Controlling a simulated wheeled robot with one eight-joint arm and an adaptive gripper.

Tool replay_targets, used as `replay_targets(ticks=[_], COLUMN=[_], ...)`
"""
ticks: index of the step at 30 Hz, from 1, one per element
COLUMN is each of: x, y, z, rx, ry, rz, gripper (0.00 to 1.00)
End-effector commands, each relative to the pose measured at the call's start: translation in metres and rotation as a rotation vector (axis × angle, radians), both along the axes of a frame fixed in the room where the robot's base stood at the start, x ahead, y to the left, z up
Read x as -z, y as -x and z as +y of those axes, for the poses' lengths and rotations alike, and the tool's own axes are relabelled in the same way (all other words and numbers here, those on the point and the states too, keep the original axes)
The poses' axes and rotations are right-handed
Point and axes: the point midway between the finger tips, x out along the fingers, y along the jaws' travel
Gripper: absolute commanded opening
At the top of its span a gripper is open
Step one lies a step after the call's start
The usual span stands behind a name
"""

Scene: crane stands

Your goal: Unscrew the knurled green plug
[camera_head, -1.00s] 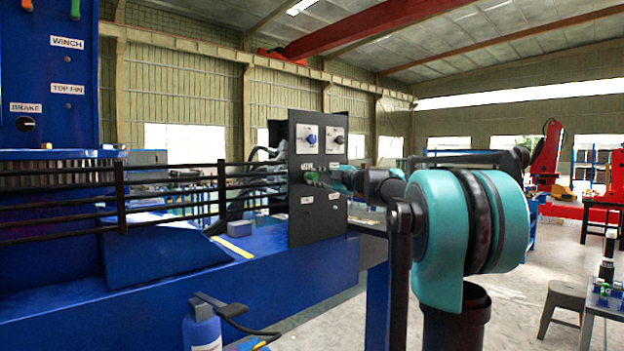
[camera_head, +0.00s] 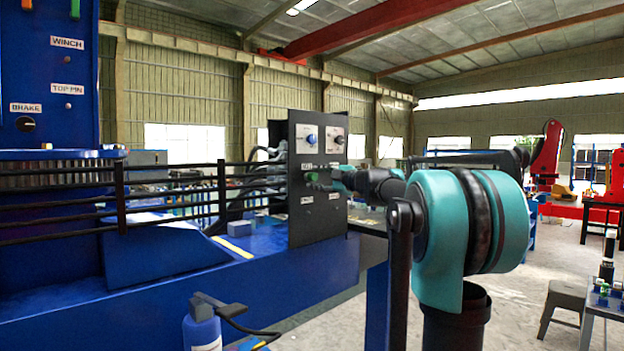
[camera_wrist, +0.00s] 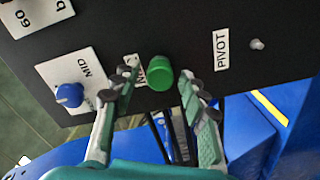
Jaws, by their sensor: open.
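The green plug (camera_wrist: 160,76) sits on the black panel (camera_head: 300,210), and it also shows small in the head view (camera_head: 311,177). Its knurling is too small to make out. My gripper (camera_wrist: 165,83) is open, with one finger on each side of the plug in the wrist view. A gap shows between the plug and each finger in the picture; I cannot tell the depth between them. In the head view my arm reaches in from the right and its end partly covers the panel near the plug.
A blue knob (camera_wrist: 69,95) on a white plate is left of the plug in the wrist view. A PIVOT label (camera_wrist: 222,50) and a small light (camera_wrist: 257,44) are to the right. Dark railings (camera_head: 170,205) stand left of the panel.

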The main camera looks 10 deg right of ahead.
Motion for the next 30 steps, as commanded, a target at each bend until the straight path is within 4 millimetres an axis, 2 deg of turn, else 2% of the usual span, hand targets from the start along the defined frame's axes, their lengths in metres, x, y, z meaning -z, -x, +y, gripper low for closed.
replay_targets(ticks=[9, 17, 24, 30], x=[0.0000, 0.0000, 0.0001, 0.0001], y=[0.0000, 0.0000, 0.0000, 0.0000], z=[0.0000, 0.0000, 0.0000, 0.0000], rx=[0.000, 0.000, 0.000, 0.000], ry=[-0.286, -0.391, -0.621, -0.709], rz=[0.207, 0.284, 0.451, 0.515], gripper=[0.44, 0.44, 0.44, 0.44])
